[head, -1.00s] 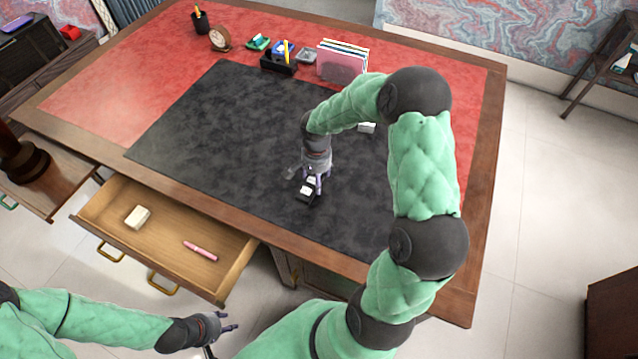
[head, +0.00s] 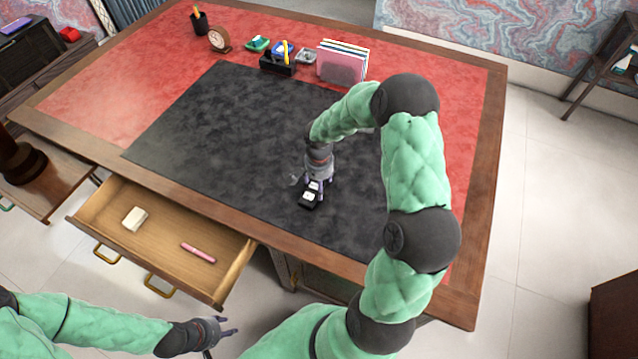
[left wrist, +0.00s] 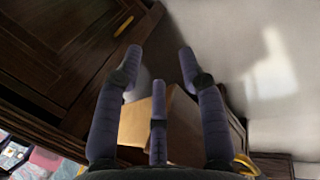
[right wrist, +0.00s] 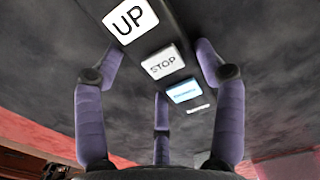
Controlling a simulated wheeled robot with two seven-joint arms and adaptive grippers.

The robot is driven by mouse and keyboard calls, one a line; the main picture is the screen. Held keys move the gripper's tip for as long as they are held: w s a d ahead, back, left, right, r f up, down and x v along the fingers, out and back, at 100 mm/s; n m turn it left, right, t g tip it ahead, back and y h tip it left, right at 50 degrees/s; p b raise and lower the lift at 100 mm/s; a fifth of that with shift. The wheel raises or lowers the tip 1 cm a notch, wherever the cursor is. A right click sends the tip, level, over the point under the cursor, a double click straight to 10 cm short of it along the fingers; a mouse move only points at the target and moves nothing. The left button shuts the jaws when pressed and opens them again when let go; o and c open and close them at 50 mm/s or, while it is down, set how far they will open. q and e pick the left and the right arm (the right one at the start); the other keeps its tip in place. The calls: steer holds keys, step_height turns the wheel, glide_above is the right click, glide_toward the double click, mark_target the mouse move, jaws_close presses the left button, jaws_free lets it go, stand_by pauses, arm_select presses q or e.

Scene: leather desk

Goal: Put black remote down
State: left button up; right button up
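The black remote (head: 311,195) is at the dark desk mat, low over it or on it; I cannot tell if it touches. In the right wrist view the remote (right wrist: 183,68) shows white buttons reading UP and STOP, a blue-lettered button and a smaller label. My left gripper (head: 232,326) is empty with fingers apart, in front of the desk near the open drawer. The left wrist view shows its fingers (left wrist: 161,52) with nothing between them.
The dark mat (head: 215,130) is broadly clear left of the remote. An organizer (head: 278,66), a file holder (head: 341,63) and a clock (head: 219,39) stand at the back. The open drawer (head: 165,240) holds a whitish block (head: 135,218) and a pink pen (head: 198,253).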

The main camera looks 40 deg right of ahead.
steer(key=shift+o, duration=1.2)
steer(key=shift+r, duration=0.2)
step_height(320, 180, up, 12)
steer(key=p, duration=0.3)
